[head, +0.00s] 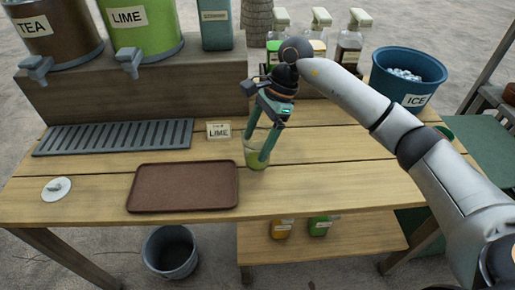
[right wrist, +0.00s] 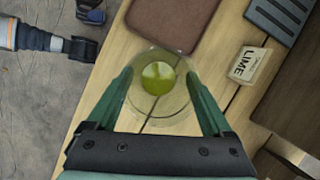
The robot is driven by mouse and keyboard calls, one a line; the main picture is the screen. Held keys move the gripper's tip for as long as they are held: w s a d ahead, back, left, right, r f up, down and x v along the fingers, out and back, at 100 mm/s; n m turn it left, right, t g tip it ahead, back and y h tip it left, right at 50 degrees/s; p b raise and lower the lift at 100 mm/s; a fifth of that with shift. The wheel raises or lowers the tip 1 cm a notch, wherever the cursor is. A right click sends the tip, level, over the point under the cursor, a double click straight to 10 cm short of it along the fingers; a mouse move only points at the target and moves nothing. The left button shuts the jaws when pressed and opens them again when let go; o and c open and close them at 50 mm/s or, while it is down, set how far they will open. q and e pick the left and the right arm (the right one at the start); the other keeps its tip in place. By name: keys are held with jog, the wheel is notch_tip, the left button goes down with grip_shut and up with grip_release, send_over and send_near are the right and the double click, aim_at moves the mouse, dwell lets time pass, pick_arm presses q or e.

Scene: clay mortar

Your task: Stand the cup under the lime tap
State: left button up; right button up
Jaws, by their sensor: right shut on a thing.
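The cup (head: 257,158) is clear, with green-yellow in its bottom, and stands upright at or just above the table, right of the brown tray. My right gripper (head: 257,151) is shut on it from above, a finger on each side. In the right wrist view the cup (right wrist: 158,78) sits between the two green fingers. The lime tap (head: 130,59) is a grey spout on the green LIME dispenser (head: 145,38) at the back left. The slotted drip grate (head: 115,137) lies below it. Part of my left arm shows in the right wrist view; its fingers are hidden.
The brown tray (head: 183,188) lies left of the cup. A small LIME sign (head: 218,130) stands between cup and grate. The TEA dispenser (head: 55,32) is farther left. A white disc (head: 56,189) lies at front left. Bottles and the blue ICE bucket (head: 405,78) stand at the back right.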

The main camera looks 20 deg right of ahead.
jog(key=shift+f, duration=1.55)
jog(key=shift+f, duration=0.1)
jog(key=shift+f, duration=0.15)
jog(key=o, duration=1.2)
jog(key=shift+c, duration=0.2)
